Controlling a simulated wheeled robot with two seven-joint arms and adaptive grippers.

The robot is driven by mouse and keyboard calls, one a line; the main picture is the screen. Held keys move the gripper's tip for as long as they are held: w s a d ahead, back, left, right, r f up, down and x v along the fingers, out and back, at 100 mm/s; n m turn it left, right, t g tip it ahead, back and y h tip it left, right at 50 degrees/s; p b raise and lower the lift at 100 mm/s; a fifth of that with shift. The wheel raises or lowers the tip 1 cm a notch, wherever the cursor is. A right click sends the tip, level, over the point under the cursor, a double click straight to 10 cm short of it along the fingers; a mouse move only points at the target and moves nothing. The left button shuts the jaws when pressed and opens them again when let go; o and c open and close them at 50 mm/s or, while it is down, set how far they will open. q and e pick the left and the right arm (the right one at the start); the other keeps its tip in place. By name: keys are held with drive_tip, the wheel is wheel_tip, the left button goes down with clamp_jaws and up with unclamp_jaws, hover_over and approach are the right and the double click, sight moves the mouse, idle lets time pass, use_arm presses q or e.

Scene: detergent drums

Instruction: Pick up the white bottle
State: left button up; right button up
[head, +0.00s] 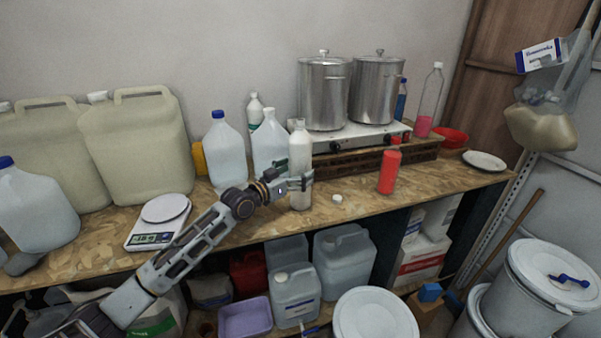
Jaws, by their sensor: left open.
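A white bottle (300,155) stands upright on the wooden worktop, in front of the hot plate's left end. My left gripper (304,182) is at the bottle's lower half, with its fingers beside or around it. The jaws are open, and I cannot tell whether they touch the bottle. Part of the bottle's lower left side is hidden by the gripper. My right gripper does not show.
A small white cap (337,198) and a red bottle (389,171) stand to the right. Clear jugs (228,150) stand behind left. Two steel pots (324,95) sit on the hot plate. A scale (158,222) lies left. The worktop's front edge is close.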

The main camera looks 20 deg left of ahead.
use_arm(q)
drive_tip(key=shift+x, duration=0.9)
drive_tip(key=shift+w, duration=0.1)
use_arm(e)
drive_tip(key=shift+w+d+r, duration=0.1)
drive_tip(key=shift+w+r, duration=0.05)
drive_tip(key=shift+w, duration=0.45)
use_arm(q)
drive_tip(key=shift+c, duration=0.5)
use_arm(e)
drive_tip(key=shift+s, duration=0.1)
use_arm(q)
drive_tip(key=c, duration=1.7)
drive_tip(key=shift+r, duration=0.15)
drive_tip(key=shift+c, duration=0.3)
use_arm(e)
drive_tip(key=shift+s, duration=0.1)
